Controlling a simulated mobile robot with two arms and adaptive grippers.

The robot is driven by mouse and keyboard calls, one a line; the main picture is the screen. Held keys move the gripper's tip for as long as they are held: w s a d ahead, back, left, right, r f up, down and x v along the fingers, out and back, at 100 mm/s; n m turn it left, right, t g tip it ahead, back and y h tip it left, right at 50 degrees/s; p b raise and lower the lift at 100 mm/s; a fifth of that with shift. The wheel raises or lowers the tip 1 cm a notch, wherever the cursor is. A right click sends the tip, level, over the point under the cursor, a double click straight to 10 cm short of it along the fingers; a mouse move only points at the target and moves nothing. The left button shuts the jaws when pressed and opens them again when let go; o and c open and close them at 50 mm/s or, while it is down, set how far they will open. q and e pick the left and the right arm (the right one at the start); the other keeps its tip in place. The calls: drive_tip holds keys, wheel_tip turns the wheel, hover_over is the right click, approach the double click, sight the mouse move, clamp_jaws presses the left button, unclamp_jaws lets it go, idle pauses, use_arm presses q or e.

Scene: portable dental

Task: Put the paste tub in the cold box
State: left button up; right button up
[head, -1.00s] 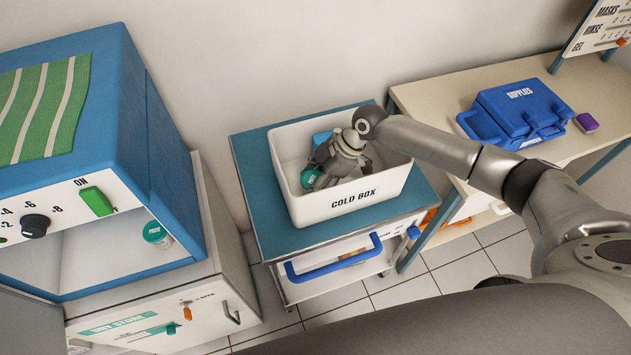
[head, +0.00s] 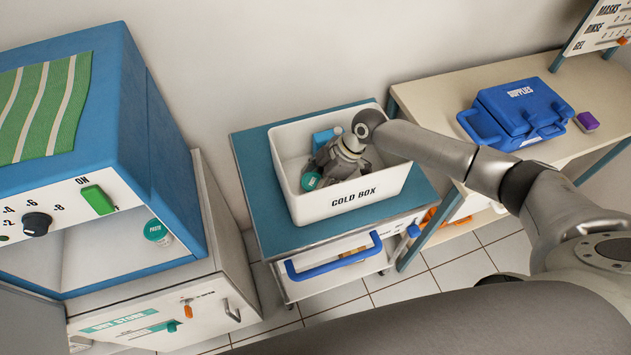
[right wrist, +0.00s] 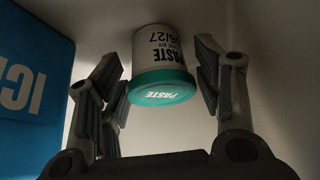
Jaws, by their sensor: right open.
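The cold box (head: 290,185) is a white open-topped bin labelled COLD BOX. A paste tub (head: 311,181) with a teal lid is inside it, near the front left wall. My right gripper (head: 322,172) reaches down into the box at this tub. In the right wrist view the white tub (right wrist: 161,50) with its teal PASTE lid sits between the spread, open fingers, with a gap visible on the left. The tub's far end is hard to make out. A second paste tub (head: 157,232) stands in the blue cabinet at left. My left gripper is not in view.
A blue ice pack (right wrist: 32,95) lies beside the tub in the box; it also shows in the head view (head: 322,138). The box stands on a teal-topped cart (head: 262,222). The blue cabinet (head: 165,130) is left; a SUPPLIES case (head: 520,110) is on the right table.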

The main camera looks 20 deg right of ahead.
drive_tip(key=b+v, duration=0.1)
drive_tip(key=v, duration=1.1)
drive_tip(key=shift+b, duration=0.4)
